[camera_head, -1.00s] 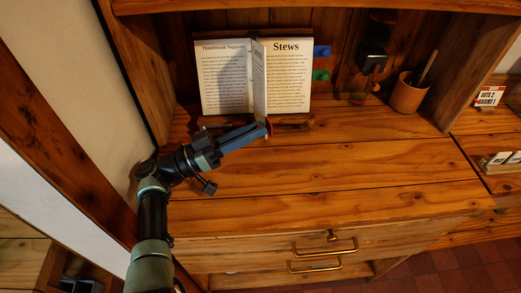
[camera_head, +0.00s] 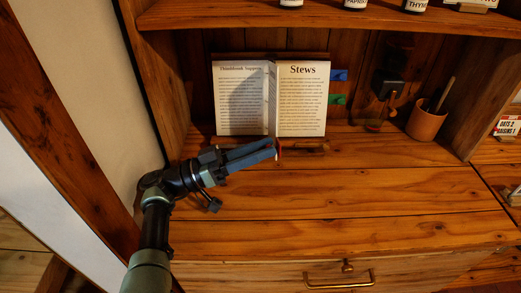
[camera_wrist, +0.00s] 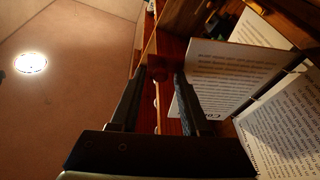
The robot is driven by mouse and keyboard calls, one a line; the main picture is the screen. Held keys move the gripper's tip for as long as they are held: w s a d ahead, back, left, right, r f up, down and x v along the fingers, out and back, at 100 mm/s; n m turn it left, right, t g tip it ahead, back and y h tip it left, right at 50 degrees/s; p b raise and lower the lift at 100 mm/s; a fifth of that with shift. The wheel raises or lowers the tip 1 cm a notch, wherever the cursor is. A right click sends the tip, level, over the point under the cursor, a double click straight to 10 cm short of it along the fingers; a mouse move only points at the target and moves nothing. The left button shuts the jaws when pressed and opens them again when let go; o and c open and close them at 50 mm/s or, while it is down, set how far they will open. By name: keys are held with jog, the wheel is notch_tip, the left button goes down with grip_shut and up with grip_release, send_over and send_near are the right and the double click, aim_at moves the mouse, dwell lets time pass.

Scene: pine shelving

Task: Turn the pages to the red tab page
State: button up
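An open book (camera_head: 240,105) leans upright on a wooden stand at the back of the shelf. Its right page is headed "Stews". A narrow strip of a page stands near the spine. A blue tab (camera_head: 339,75) and a green tab (camera_head: 337,99) stick out at the right edge. No red tab is clear on the book. My gripper (camera_head: 277,149) is just in front of and below the book's middle, with a small red spot at its tip.
A terracotta pot (camera_head: 426,121) with a utensil stands right of the book, near a dark wall-mounted item (camera_head: 390,85). Jars stand on the upper shelf (camera_head: 230,15). The wooden counter (camera_head: 350,190) in front is clear. A side panel rises at left.

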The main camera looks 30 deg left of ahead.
dwell(0.3)
notch_tip(320, 180, up, 10)
jog(key=p, duration=0.3)
